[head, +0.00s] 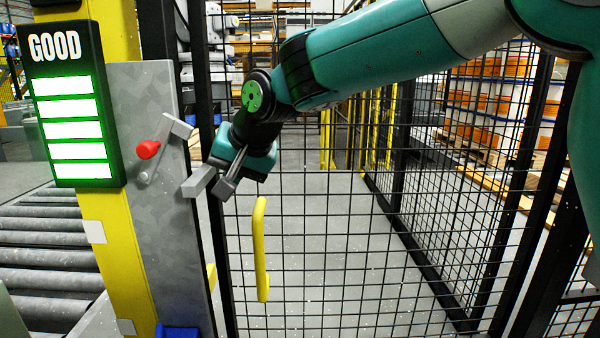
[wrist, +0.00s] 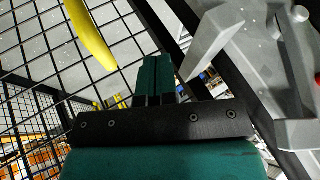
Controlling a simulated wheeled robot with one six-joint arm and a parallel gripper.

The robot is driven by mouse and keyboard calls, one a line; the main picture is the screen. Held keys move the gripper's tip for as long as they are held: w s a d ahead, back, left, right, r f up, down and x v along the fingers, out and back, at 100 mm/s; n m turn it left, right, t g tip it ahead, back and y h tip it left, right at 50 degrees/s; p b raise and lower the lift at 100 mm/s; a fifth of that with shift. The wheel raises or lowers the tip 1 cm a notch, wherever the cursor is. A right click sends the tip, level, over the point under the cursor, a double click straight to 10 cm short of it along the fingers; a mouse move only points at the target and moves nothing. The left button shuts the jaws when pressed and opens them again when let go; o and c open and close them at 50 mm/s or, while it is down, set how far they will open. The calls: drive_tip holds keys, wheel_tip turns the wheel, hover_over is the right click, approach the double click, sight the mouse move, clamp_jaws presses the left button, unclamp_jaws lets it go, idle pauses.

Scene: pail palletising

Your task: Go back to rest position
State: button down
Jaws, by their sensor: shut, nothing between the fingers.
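My gripper (head: 227,187) hangs at the end of my teal arm, in front of the mesh gate (head: 310,260) and beside the grey latch plate (head: 150,220). In the wrist view my gripper's two fingers (wrist: 156,64) lie together, with nothing between them. A grey latch bar (head: 198,181) is close to the fingertips in the head view; in the wrist view a grey bar (wrist: 214,42) shows just right of the fingers. I cannot tell if they touch. The yellow gate handle (head: 261,250) is below and right of my gripper; it also shows in the wrist view (wrist: 91,37).
A red knob (head: 148,149) sticks out of the latch plate. A lit green "GOOD" panel (head: 72,110) is mounted on the yellow post (head: 108,235). A roller conveyor (head: 45,240) is at the left. Orange-and-white pails (head: 495,95) stand behind the mesh at the right.

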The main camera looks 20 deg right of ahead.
drive_tip(key=d+b+v, duration=0.1)
drive_tip(key=b+v, duration=0.1)
drive_tip(key=v, duration=0.8)
drive_tip(key=s+d+f+n+g, duration=0.3)
drive_tip(key=s+f, duration=0.6)
drive_tip(key=s, duration=0.3)
drive_tip(key=s+d+f+n+g, duration=0.3)
drive_tip(key=s+f, duration=0.6)
drive_tip(key=s, duration=0.4)
drive_tip(key=d+n, duration=0.1)
drive_tip(key=n, duration=0.1)
drive_tip(key=shift+f+n, duration=0.25)
drive_tip(key=shift+n, duration=0.15)
drive_tip(key=shift+w+a, duration=0.1)
drive_tip(key=shift+a, duration=0.05)
